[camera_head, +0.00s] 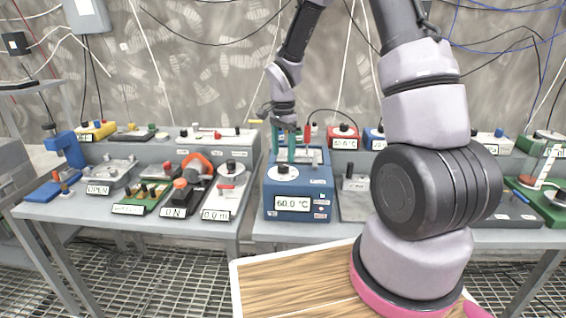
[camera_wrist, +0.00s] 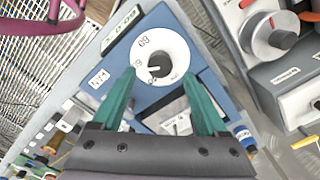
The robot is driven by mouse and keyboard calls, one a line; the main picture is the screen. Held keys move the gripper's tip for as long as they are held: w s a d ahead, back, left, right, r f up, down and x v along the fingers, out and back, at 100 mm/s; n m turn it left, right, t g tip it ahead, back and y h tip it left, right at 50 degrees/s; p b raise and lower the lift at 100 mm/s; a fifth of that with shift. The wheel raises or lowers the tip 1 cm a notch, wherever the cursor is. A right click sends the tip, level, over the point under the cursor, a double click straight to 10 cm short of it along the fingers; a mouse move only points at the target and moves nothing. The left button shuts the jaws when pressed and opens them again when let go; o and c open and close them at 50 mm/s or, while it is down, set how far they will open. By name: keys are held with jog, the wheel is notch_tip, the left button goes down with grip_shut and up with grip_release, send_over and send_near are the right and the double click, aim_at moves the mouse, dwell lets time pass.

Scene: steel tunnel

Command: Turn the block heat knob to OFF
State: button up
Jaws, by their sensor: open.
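The block heater is a blue box (camera_head: 318,192) with a display reading 60.0 °C, on the bench at the picture's centre. Its knob (camera_head: 283,170) is on the top, a small black pointer on a white dial. In the wrist view the white dial (camera_wrist: 172,46) carries numbers, and the dark knob pointer (camera_wrist: 154,68) is near its middle. My gripper (camera_head: 283,147) hangs above the heater's top, behind the knob in the head view. In the wrist view my gripper (camera_wrist: 159,75) has its two green fingers spread, one on each side of the dial's lower part, with nothing held.
To the left, an orange-handled device (camera_head: 198,163) and a white-topped box with a dial (camera_head: 231,168) stand on the bench. A grey box (camera_head: 354,198) stands close on the heater's right. A back shelf holds several small instruments. A wooden board (camera_head: 300,275) lies in front.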

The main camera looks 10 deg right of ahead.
aim_at(283, 165)
jog(key=shift+f, duration=2)
grip_shut()
